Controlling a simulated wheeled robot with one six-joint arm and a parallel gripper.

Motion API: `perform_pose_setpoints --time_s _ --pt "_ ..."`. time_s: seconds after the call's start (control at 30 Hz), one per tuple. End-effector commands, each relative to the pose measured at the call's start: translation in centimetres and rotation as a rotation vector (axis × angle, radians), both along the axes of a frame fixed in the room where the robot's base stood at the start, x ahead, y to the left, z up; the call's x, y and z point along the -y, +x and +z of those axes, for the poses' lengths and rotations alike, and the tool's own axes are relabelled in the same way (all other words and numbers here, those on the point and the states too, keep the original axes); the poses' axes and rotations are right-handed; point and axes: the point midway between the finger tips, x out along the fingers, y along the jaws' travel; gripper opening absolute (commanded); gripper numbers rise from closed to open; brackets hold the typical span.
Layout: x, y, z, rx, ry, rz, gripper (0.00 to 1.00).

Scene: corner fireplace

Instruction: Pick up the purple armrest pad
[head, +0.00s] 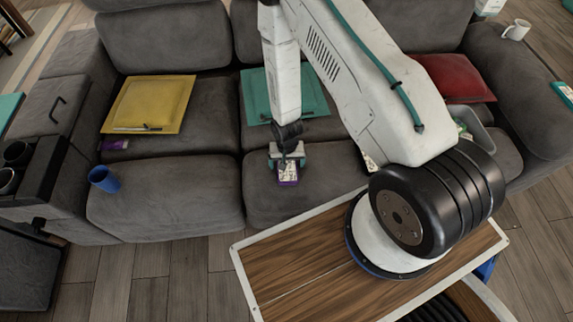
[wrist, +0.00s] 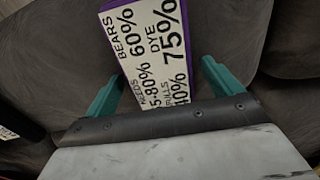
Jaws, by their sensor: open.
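A purple pad (head: 289,179) with a white printed face lies on the front of the grey sofa's middle seat. In the wrist view the pad (wrist: 150,50) shows a purple edge and black percentage text on white. My gripper (head: 287,161) is over it, with teal fingers apart. In the wrist view the open gripper (wrist: 161,75) has one finger on each side of the pad's near part, with gaps, and is not closed on it. Whether the fingertips reach down to seat level, I cannot tell. Another small purple item (head: 114,145) lies on the left seat.
The grey sofa (head: 160,190) holds a yellow cushion (head: 148,103), a teal cushion (head: 256,95), a red cushion (head: 455,80) and a blue cup (head: 103,179). A grey bin (head: 475,130) stands to the right.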

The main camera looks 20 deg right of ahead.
Motion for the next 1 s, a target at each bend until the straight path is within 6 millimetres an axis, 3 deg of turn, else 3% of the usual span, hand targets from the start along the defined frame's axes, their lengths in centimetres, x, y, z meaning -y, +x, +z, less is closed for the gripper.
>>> perform_pose_setpoints --time_s 0.07,0.23,0.63,0.93,1.0 --pt "0.0 0.0 0.0 0.000 0.000 0.000 0.88" --pt "0.0 0.0 0.0 0.000 0.000 0.000 0.42" --pt "0.0 0.0 0.4 0.000 0.000 0.000 0.42" --pt "0.0 0.1 3.6 0.002 0.000 0.000 0.42" --pt "0.3 -1.3 3.7 -0.004 -0.001 -0.001 0.42"
